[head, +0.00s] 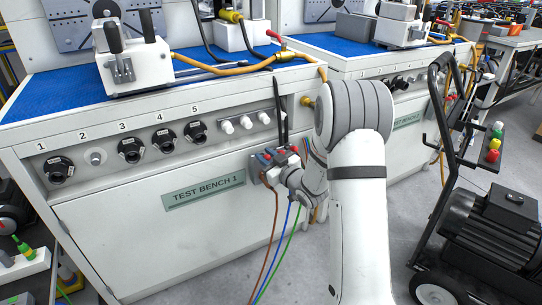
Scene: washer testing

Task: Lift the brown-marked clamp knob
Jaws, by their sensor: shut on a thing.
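A small connector block (257,165) is fixed to the front of the bench, right of the TEST BENCH 1 plate. Small red knobs (268,155) show on its top. A brown cable (275,220), a blue cable (287,225) and a green cable (292,235) hang below it. My gripper (283,166) is at this block, reaching in from the right, shut on a clamp knob there. The jaws and the held knob are small and partly hidden by my wrist, so the brown mark cannot be made out.
Test bench 1 (120,240) fills the left, with black dials (131,150) and white knobs (245,122) on its front. A clamp fixture (130,62) stands on the blue top. A wheeled black machine (490,230) is at the right. Grey floor (400,230) shows between.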

